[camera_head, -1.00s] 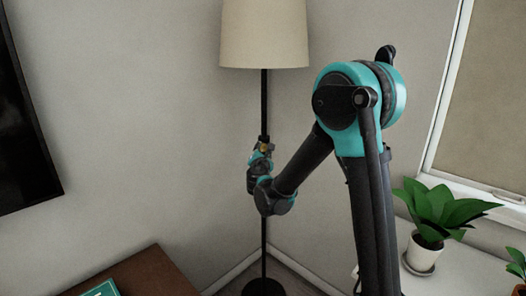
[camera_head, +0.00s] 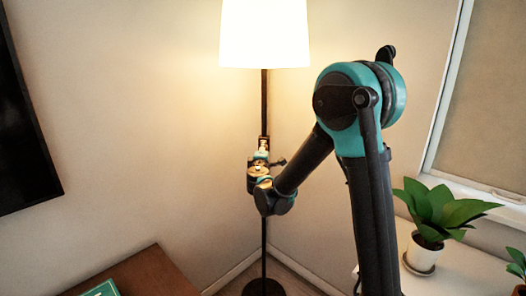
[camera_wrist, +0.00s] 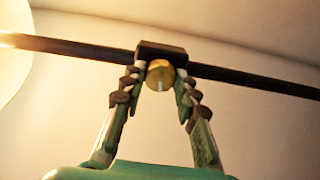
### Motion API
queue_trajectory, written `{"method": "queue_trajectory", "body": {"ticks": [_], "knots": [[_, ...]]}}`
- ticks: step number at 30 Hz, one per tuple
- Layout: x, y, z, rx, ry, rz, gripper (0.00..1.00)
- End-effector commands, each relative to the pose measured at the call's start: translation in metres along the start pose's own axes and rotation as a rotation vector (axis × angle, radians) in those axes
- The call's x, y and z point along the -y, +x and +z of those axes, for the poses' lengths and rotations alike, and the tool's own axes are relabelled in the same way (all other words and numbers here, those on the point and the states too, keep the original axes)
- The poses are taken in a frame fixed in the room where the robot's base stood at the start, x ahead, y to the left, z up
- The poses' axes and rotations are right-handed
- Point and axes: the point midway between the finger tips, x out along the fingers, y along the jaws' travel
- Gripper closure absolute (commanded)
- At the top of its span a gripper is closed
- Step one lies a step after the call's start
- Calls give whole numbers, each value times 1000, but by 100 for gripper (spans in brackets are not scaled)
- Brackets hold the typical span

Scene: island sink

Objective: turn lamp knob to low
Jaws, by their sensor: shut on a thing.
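The floor lamp has a pale shade (camera_head: 264,34) that glows brightly and a thin dark pole (camera_head: 264,100) in the head view. In the wrist view the pole (camera_wrist: 255,82) crosses at a slant with a dark block on it. A round brass knob (camera_wrist: 160,75) sits at this block, with a pale mark on its face. My gripper (camera_wrist: 160,80) has one fingertip on each side of the knob and is shut on it. In the head view my gripper (camera_head: 262,152) is at the pole below the shade, and the knob is too small to make out clearly.
A brown table (camera_head: 140,275) with a green book (camera_head: 103,289) is at the lower left. A dark screen (camera_head: 25,130) hangs on the left wall. A potted plant (camera_head: 440,213) stands on a white surface at the right, by the window.

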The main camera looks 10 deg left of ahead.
Motion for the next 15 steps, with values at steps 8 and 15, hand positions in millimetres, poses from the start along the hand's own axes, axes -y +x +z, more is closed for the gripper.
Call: {"method": "queue_trajectory", "body": {"ticks": [8,15], "knots": [[0,-1,1,1,140,-1,99],[1,-1,1,1,188,-1,99]]}}
